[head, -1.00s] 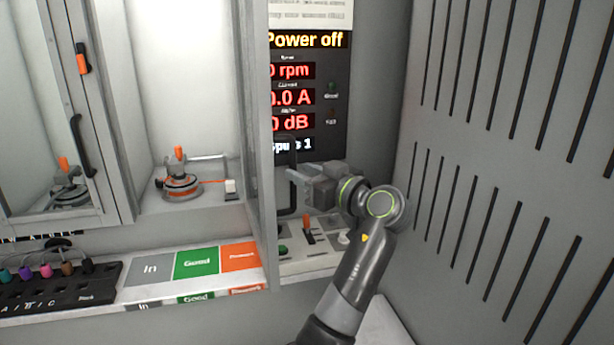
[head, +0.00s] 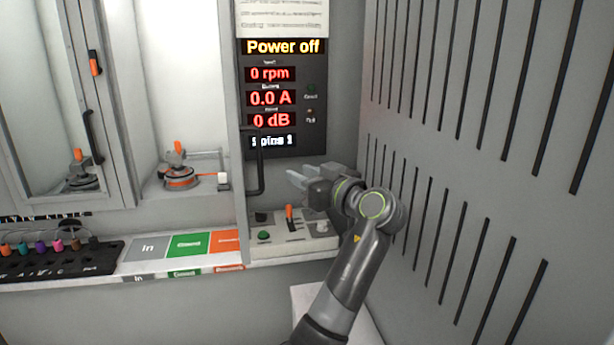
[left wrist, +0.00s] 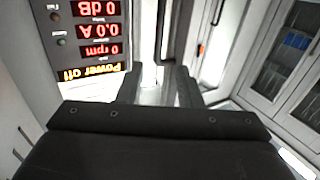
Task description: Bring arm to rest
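My left arm rises from the bottom middle of the head view, and its grey gripper (head: 300,176) points left in front of the test station. The gripper is empty, in the air above the control panel (head: 290,240) and just right of the black door handle (head: 261,165). In the left wrist view its two fingers (left wrist: 160,88) stand apart with nothing between them. The display (head: 284,95) reads Power off, 0 rpm, 0.0 A and 0 dB. My right gripper is in neither view.
A motor (head: 181,178) with an orange top sits in the bay left of the panel. A shelf with In, green and orange fields (head: 190,244) and a rack of coloured plugs (head: 60,258) lie lower left. A slotted wall (head: 480,150) stands close on the arm's right.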

